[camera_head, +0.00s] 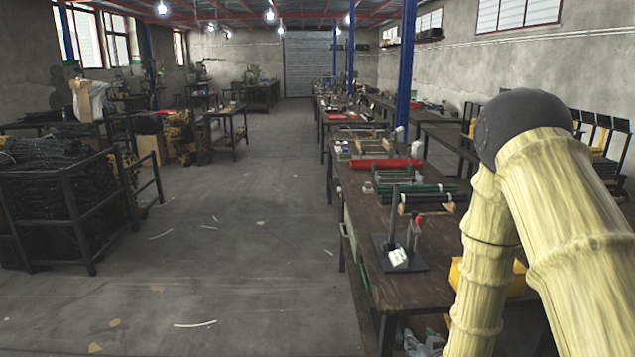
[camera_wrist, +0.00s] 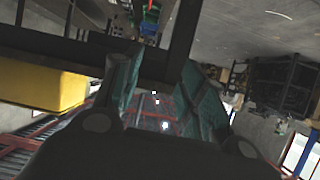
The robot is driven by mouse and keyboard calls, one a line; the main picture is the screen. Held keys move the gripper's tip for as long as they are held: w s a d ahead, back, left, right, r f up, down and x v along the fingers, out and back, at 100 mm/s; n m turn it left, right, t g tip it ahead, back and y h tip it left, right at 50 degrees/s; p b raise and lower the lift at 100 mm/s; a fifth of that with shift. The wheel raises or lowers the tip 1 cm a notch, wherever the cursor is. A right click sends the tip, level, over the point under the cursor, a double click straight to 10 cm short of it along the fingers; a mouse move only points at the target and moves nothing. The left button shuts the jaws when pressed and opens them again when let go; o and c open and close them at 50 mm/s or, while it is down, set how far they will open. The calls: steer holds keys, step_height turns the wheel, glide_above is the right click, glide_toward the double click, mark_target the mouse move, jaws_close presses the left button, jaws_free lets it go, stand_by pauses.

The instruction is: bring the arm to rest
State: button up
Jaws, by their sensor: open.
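My arm, pale and ridged with a dark elbow joint, is bent down at the right of the head view. My gripper (camera_head: 423,343) shows as a grey shape at the bottom edge of the head view, low beside the front of the workbench (camera_head: 400,290). In the wrist view my gripper (camera_wrist: 157,78) has its two teal fingers apart, with nothing between them. The wrist picture is tilted, with the floor at upper right.
A small press (camera_head: 402,250) stands on the bench, near a red roll (camera_head: 385,163). A yellow bin (camera_head: 482,275) is partly behind my arm; a yellow box shows in the wrist view (camera_wrist: 40,82). A dark metal cage (camera_head: 75,200) stands left. The aisle floor between is mostly clear.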

steer(key=s+a+f+g+p, duration=0.15)
steer(key=s+f+g, duration=0.25)
steer(key=s+f, duration=0.45)
steer(key=s+f+g+p, duration=0.25)
steer(key=s+f, duration=0.25)
steer(key=s, duration=0.7)
steer(key=s+a+f+g+p, duration=0.1)
steer(key=s+g, duration=0.2)
steer(key=s, duration=0.7)
steer(key=s+a+f+g+p, duration=0.1)
steer(key=s+f+g, duration=0.1)
steer(key=s, duration=0.8)
steer(key=shift+s+f+g+p, duration=0.3)
steer(key=shift+g+p, duration=0.1)
steer(key=shift+g, duration=0.35)
steer(key=shift+a, duration=0.15)
